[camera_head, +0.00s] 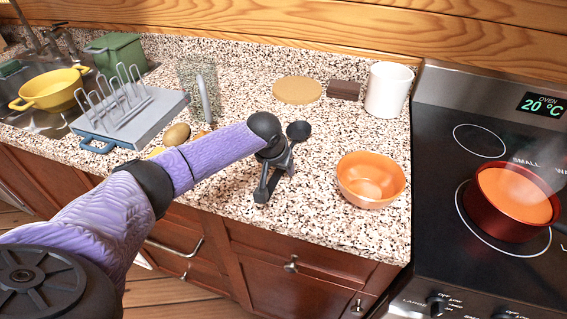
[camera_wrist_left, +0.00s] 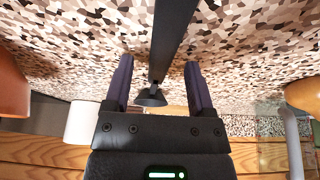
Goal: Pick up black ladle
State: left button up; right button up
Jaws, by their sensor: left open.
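The black ladle (camera_head: 298,131) lies on the speckled counter, its round bowl end showing just beyond my left gripper (camera_head: 272,182) in the head view. My left gripper is open, and in the head view it covers much of the ladle's handle. In the left wrist view, the ladle's dark handle (camera_wrist_left: 172,38) runs between the two fingers of my left gripper (camera_wrist_left: 158,82). The fingers stand apart on either side of it, and I see no firm contact. My right gripper is in neither view.
An orange bowl (camera_head: 370,180) stands right of the gripper. A white mug (camera_head: 388,90), a brown block (camera_head: 344,90) and a round tan board (camera_head: 297,90) are at the back. A rack (camera_head: 115,100) stands left. The stove with a red pot (camera_head: 512,215) is far right.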

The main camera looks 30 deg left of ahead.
pick_arm(q)
jog(key=shift+f, duration=0.1)
grip_shut()
dwell(0.3)
jog(key=shift+r, duration=0.35)
notch_tip(320, 180, up, 10)
jog(key=p, duration=0.3)
jog(key=shift+f, duration=0.2)
